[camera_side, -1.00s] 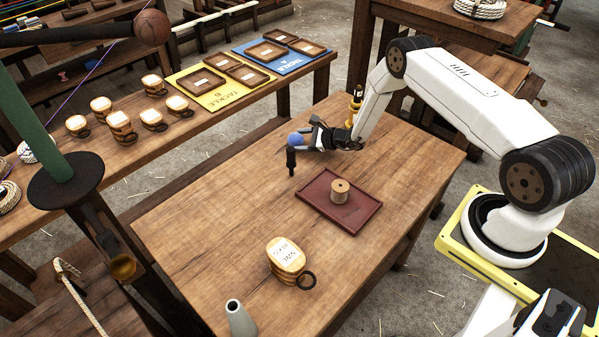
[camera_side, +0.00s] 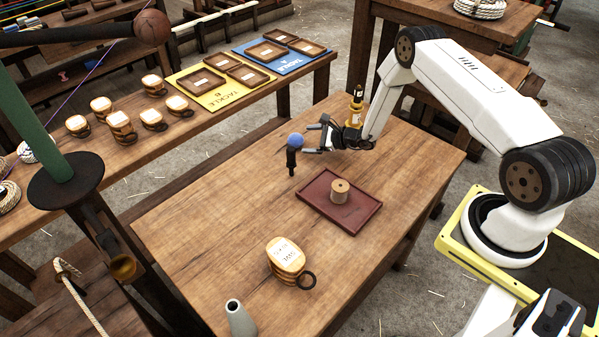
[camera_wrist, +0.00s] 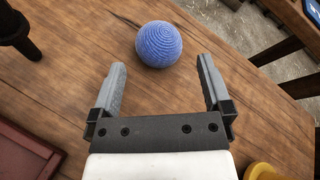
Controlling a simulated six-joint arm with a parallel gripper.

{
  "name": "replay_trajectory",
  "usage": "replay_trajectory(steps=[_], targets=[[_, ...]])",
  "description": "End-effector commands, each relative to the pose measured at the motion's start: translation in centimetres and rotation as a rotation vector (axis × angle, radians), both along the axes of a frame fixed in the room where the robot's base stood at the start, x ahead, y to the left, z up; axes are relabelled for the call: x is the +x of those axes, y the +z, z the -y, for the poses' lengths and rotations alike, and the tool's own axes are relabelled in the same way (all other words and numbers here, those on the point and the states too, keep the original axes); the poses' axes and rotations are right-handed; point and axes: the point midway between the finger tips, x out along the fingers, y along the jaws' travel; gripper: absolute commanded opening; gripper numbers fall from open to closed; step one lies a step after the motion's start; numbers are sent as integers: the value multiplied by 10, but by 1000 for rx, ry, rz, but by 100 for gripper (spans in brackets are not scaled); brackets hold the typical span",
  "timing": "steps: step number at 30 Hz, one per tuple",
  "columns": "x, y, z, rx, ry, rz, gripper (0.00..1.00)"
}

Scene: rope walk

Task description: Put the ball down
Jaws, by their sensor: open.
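The blue ball (camera_side: 296,140) appears in the side view behind the top of a short black post (camera_side: 291,160). In the wrist view the ball (camera_wrist: 158,44) looks to rest on the wooden table (camera_wrist: 75,75), apart from the dark post (camera_wrist: 15,30) at the left. My gripper (camera_side: 309,138) is open, just right of the ball in the side view. In the wrist view my gripper (camera_wrist: 163,66) has nothing between its fingers, and the ball lies just beyond the fingertips.
A maroon tray (camera_side: 318,207) with a wooden spool (camera_side: 340,190) lies in front of my gripper. A yellow bottle (camera_side: 354,112) stands close behind it. The table's left part is clear.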

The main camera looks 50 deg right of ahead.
Motion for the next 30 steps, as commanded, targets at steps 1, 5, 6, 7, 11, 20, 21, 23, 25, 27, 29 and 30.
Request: replay_trajectory(steps=[1,5,6,7,11,20,21,23,25,27,29,30], targets=[[-6,3,3,1,-2,-2,100],[-22,9,9,0,-1,-1,100],[-27,11,11,0,-2,0,100],[-31,13,13,1,-3,-1,100],[-47,19,20,0,-2,0,100],[-74,29,29,0,0,0,100],[-75,30,30,0,0,0,100],[-77,30,30,0,1,-1,100],[-78,31,30,0,1,-1,100],[-78,31,30,0,1,-1,100],[-78,31,30,0,1,-1,100],[-78,31,30,0,1,-1,100]])
